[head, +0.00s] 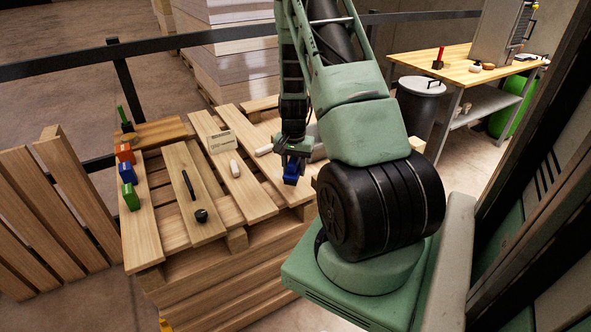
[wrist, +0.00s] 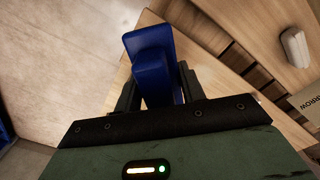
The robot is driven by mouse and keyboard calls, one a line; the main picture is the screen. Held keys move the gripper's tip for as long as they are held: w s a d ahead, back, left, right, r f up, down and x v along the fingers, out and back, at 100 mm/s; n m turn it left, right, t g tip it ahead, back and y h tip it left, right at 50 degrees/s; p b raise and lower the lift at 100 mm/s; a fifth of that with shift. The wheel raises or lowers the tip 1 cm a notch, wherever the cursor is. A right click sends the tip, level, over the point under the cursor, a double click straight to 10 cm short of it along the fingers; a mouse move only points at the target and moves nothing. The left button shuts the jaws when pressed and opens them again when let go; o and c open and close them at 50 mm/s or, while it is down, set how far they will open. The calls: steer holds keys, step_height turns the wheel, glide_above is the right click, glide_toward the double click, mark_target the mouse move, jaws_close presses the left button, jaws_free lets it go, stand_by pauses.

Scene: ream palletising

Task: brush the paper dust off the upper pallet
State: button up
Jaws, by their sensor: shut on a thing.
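The upper pallet (head: 246,195) is the top of a stack of wooden pallets left of my arm. My gripper (head: 292,154) is shut on a blue thing (head: 291,173) near the pallet's right edge. In the wrist view the blue thing (wrist: 150,62) is a blocky piece with a wider end, held between the two fingers; I cannot tell whether it is a brush. The pallet's boards (wrist: 215,32) lie beyond it on the right. Contact with the wood cannot be told. I cannot make out paper dust.
On the pallet lie a printed card (head: 219,142), white pieces (head: 235,168), a black stick-like tool (head: 188,185) and a small black round thing (head: 201,215). Orange (head: 124,153) and green (head: 131,197) blocks line the left edge. A workbench (head: 450,66) and bin (head: 420,105) stand back right.

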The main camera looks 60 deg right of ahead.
steer(key=shift+r+p, duration=0.9)
steer(key=shift+r, duration=0.55)
